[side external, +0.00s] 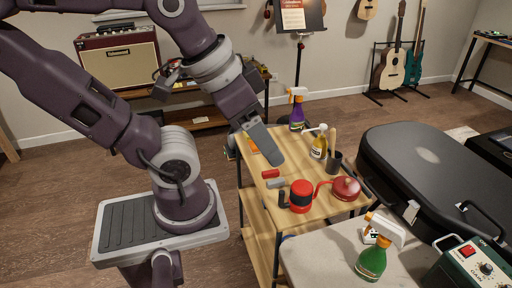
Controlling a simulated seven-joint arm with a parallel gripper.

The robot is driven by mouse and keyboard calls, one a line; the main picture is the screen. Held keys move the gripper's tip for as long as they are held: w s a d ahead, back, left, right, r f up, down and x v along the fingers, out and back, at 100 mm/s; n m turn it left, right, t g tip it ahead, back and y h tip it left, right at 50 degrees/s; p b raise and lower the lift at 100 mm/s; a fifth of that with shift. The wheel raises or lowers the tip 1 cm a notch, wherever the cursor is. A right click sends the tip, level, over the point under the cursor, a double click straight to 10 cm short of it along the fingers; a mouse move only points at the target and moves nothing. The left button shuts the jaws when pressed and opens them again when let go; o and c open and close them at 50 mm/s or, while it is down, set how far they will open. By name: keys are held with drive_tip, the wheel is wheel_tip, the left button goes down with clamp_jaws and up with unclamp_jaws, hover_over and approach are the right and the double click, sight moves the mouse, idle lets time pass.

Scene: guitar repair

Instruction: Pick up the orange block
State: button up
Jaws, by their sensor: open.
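An orange block (252,146) lies near the far left edge of the wooden table, partly hidden behind my gripper. My gripper (272,160) is open, points down over the left part of the table, and is in front of the orange block in this view. I cannot tell how far the fingertips are from the block. I see nothing between the jaws.
A red block (270,173) and a grey block (275,184) lie nearby on the wooden table (333,204). A black case (430,170) is right.

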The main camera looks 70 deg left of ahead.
drive_tip(key=shift+o, duration=1.1)
